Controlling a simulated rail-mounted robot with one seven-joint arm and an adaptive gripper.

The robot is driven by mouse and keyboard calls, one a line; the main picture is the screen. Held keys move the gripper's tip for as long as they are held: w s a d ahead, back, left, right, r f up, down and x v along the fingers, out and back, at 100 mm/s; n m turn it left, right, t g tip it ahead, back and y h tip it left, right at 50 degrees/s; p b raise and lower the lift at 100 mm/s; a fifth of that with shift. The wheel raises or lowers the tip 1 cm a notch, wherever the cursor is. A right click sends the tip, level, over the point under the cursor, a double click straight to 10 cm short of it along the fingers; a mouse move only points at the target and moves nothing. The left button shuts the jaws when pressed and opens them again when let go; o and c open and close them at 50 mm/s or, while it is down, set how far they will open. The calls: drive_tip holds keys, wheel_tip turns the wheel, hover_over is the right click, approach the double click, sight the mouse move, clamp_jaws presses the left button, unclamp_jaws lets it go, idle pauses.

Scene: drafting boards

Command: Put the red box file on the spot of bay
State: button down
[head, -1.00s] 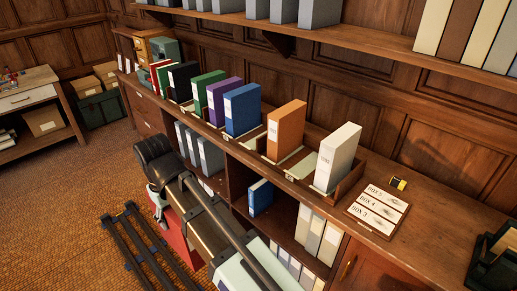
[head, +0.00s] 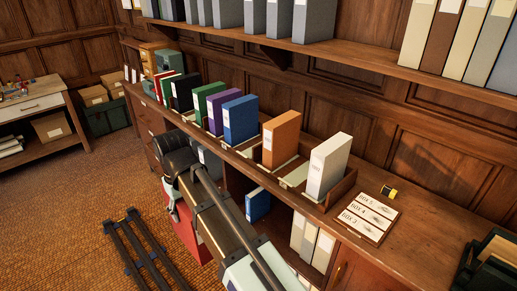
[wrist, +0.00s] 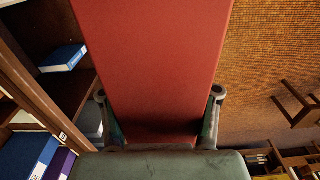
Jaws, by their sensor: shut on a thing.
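The red box file (wrist: 155,60) fills the middle of the wrist view, between the two fingers of my gripper (wrist: 160,128). In the head view the red file (head: 190,236) hangs in front of the cabinet, below the counter top and partly hidden by my arm. My gripper shows there only in part (head: 174,208). On the counter, a row of bays holds upright files, among them black (head: 181,92), purple (head: 215,117), blue (head: 240,122), orange (head: 280,140) and white (head: 327,168). Gaps show beside the orange file. I cannot tell which bay is meant.
A label board (head: 367,217) and a small yellow-black object (head: 389,192) lie right of the bays. A blue file (head: 258,206) leans in the open shelf below. A shelf of grey files (head: 305,20) hangs above. A dark slatted rack (head: 140,255) stands on the floor.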

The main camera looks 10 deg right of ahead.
drive_tip(key=w+d+r+m+p, duration=0.2)
drive_tip(key=w+d+r+m, duration=0.3)
drive_tip(key=w+d+r, duration=0.75)
drive_tip(key=w+d+r+m+p, duration=0.1)
drive_tip(key=w+d+r+m, duration=0.4)
drive_tip(key=w, duration=1.4)
drive_tip(key=w+d+r+m+p, duration=0.2)
drive_tip(key=w+d+r+m, duration=0.35)
drive_tip(key=w+d, duration=0.8)
wheel_tip(320, 180, down, 20)
drive_tip(key=w+a+m+b, duration=0.2)
drive_tip(key=b, duration=0.1)
drive_tip(key=shift+w+a+f+b, duration=0.15)
drive_tip(key=shift+a+f+b, duration=0.1)
drive_tip(key=shift+b, duration=0.15)
